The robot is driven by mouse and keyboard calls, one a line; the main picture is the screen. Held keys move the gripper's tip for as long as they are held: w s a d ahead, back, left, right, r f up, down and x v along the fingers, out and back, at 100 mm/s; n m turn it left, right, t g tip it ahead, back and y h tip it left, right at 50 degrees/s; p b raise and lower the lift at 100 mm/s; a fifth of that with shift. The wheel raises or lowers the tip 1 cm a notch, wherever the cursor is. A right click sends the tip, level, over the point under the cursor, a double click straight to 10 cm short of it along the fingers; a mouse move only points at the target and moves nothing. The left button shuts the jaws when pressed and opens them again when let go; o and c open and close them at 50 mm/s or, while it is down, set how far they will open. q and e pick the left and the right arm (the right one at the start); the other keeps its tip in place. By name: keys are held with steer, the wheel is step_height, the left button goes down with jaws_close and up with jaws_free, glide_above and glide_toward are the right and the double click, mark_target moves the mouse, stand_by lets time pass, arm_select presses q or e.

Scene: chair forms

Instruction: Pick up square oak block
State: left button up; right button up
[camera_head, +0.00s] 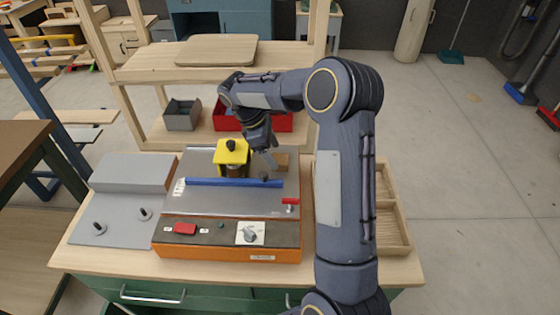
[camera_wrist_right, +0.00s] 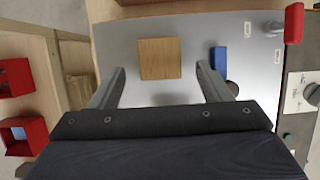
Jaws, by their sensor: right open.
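The square oak block (camera_wrist_right: 160,58) lies flat on the grey metal plate (camera_wrist_right: 190,30) of the machine. In the head view the block (camera_head: 282,160) shows just right of my right gripper (camera_head: 268,160), partly hidden behind it. My right gripper (camera_wrist_right: 160,72) is open and empty above the plate. In the right wrist view its two fingers stand wide apart, with the block ahead and between their tips, touching neither. My left gripper is in neither view.
A red handle (camera_head: 290,201) is nearer the front. A wooden tray (camera_head: 402,238) stands right, partly behind my arm. A shelf with a red bin (camera_head: 285,122) rises behind.

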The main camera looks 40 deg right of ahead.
mark_target(280, 162)
steer(key=shift+x, duration=1.45)
steer(key=shift+r, duration=0.1)
steer(key=c, duration=1.1)
